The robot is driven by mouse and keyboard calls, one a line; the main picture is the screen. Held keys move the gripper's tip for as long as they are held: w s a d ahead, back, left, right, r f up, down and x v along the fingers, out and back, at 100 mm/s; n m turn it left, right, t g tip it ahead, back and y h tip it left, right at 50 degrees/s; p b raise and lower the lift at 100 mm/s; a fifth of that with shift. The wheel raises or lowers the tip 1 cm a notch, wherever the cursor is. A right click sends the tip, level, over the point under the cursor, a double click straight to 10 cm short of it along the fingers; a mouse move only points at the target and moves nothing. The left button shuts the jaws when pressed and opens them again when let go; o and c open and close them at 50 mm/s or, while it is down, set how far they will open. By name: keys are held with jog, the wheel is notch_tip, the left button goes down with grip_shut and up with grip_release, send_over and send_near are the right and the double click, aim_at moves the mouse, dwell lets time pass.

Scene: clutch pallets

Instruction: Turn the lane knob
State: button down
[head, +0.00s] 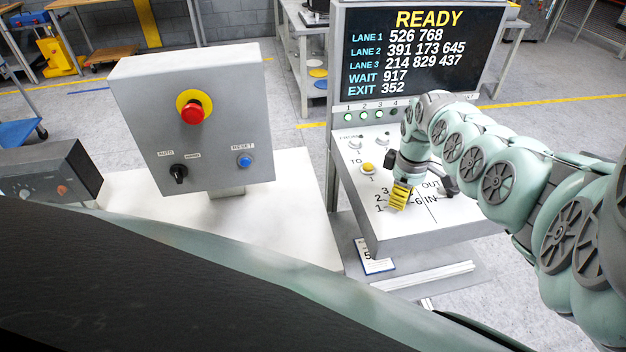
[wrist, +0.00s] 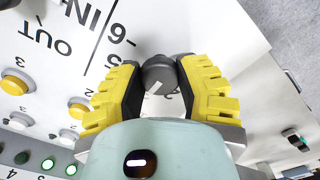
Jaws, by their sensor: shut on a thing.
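The lane knob (wrist: 158,72) is a dark grey round knob with a white pointer line, on the white sloping panel (head: 440,222). My gripper (wrist: 159,76), with yellow and black fingers, is shut on the knob, one finger on each side. In the wrist view the white line points down and slightly left, toward the wrist side. A printed 2 shows partly beside the knob, and a 6 shows farther up. In the head view my gripper (head: 400,198) covers the knob; 3, 2, 1 are printed left of it and 6 right.
A screen (head: 415,50) behind the panel reads READY, with lane, WAIT and EXIT numbers. A yellow button (head: 367,168) and small knobs sit left of my gripper. A grey box (head: 195,120) with a red emergency button (head: 193,113) stands farther left.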

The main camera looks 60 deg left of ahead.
jog(key=n+b, duration=0.4)
jog(key=shift+w+d+f+n, duration=0.1)
jog(key=shift+w+f+n, duration=0.1)
jog(key=shift+f+n, duration=0.15)
jog(key=n+b, duration=0.4)
jog(key=shift+n, duration=0.25)
jog(key=n+b, duration=0.4)
jog(key=n, duration=0.1)
jog(key=shift+s+r, duration=0.1)
jog(key=shift+r+n+b, duration=0.15)
jog(key=shift+n+b, duration=1.05)
jog(key=shift+n, duration=0.6)
jog(key=c, duration=0.5)
grip_release()
jog(key=shift+s+r, duration=0.1)
notch_tip(320, 180, up, 12)
